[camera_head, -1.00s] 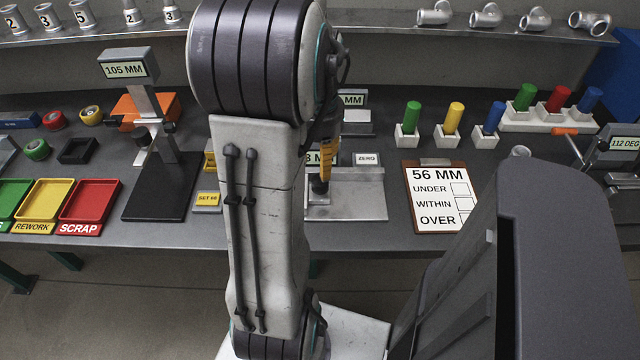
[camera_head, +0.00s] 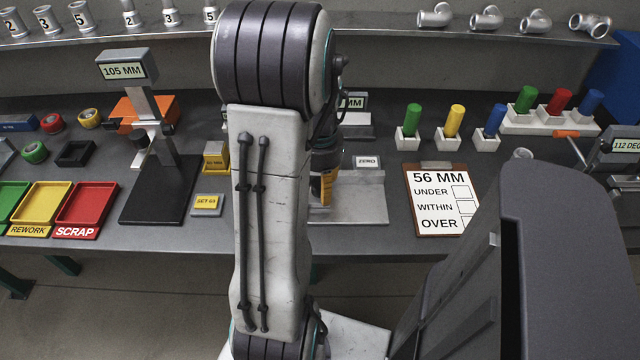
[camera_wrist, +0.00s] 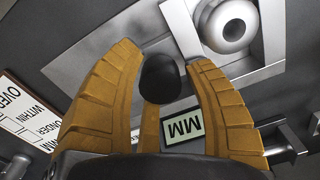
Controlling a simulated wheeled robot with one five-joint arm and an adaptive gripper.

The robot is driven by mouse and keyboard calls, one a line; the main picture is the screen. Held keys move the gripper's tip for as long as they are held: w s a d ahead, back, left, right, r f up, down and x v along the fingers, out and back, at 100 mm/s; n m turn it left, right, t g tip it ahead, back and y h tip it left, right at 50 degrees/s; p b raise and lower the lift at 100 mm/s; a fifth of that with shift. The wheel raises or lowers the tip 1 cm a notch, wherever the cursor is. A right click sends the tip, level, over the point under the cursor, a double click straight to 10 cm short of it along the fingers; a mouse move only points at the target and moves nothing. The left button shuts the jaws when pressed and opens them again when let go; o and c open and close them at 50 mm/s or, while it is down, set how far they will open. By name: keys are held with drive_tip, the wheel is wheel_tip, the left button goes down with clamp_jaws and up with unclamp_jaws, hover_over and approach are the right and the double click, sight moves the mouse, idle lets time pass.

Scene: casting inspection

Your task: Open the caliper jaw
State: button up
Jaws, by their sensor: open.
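The caliper station's grey metal base (camera_head: 362,202) is on the bench, mostly behind my arm in the head view. Its display shows only "MM" in the wrist view (camera_wrist: 185,127); the number is hidden. My gripper (camera_wrist: 162,57) has orange fingers spread apart, pointing at the station. A dark rounded knob (camera_wrist: 160,78) lies between the fingers in the wrist view, with visible space on both sides; I cannot tell whether it touches the middle finger. A round metal part (camera_wrist: 232,25) is beyond the fingertips. The jaw gap is not clear. In the head view my gripper (camera_head: 327,185) is partly hidden.
A ZERO plate (camera_head: 367,161) stands beside the station. A clipboard marked 56 MM (camera_head: 440,198) lies to the right. A 105 MM gauge (camera_head: 126,70), yellow blocks and coloured trays (camera_head: 84,205) are to the left. Coloured plugs (camera_head: 455,118) stand behind right.

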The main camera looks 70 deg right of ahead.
clamp_jaws()
drive_tip(key=s, duration=0.1)
drive_tip(key=s+d, duration=0.1)
drive_tip(key=s, duration=0.3)
drive_tip(key=shift+s+d+f, duration=0.1)
drive_tip(key=shift+s+d, duration=0.15)
drive_tip(key=shift+d, duration=0.1)
unclamp_jaws()
wheel_tip(320, 180, up, 12)
idle(0.8)
